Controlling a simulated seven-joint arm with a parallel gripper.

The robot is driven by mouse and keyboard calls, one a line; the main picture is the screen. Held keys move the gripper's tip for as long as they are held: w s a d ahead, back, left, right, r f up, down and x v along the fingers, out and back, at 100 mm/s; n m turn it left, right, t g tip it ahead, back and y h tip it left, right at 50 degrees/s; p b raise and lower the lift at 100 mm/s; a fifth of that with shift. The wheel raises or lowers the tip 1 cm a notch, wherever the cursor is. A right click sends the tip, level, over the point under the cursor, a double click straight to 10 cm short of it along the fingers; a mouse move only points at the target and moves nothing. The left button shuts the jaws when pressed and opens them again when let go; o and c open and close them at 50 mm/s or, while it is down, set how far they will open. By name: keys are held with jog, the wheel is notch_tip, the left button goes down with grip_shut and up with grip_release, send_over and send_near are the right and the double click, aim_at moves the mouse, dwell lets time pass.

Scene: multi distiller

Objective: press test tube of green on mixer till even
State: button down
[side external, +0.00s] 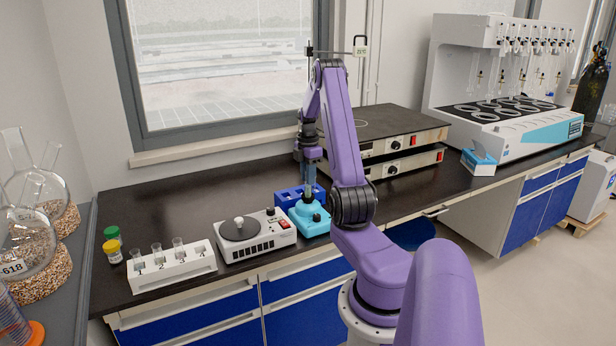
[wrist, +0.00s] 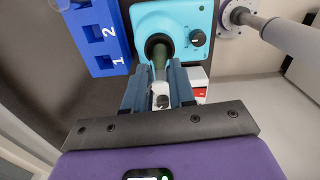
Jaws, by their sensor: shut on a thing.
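The cyan mixer (side external: 309,222) stands near the front edge of the bench, and it also shows at the top of the wrist view (wrist: 178,14). It has a dark round cup on top and a dark knob. My gripper (side external: 310,186) points down over the mixer and is shut on the test tube (wrist: 160,70). The tube looks greenish in the wrist view, between the two fingers. Its far end is at the mixer's dark cup. I cannot tell whether it presses on the cup or is just above it. The fingers hide much of the tube.
A blue rack (wrist: 102,36) with numbered holes stands right beside the mixer. Stacked hotplates (side external: 400,135) stand behind right.

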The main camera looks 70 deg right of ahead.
jog(key=shift+r, duration=2.85)
jog(key=w+a+m, duration=0.3)
jog(key=w+a, duration=0.4)
jog(key=a, duration=0.5)
jog(key=w+a+m, duration=0.2)
jog(key=w+a, duration=0.5)
jog(key=a, duration=0.4)
jog(key=a+f+m, duration=0.2)
jog(key=a+m, duration=0.3)
jog(key=a, duration=1.8)
jog(key=shift+s+a, duration=0.25)
jog(key=shift+s, duration=0.15)
jog(key=shift+d+f, duration=0.1)
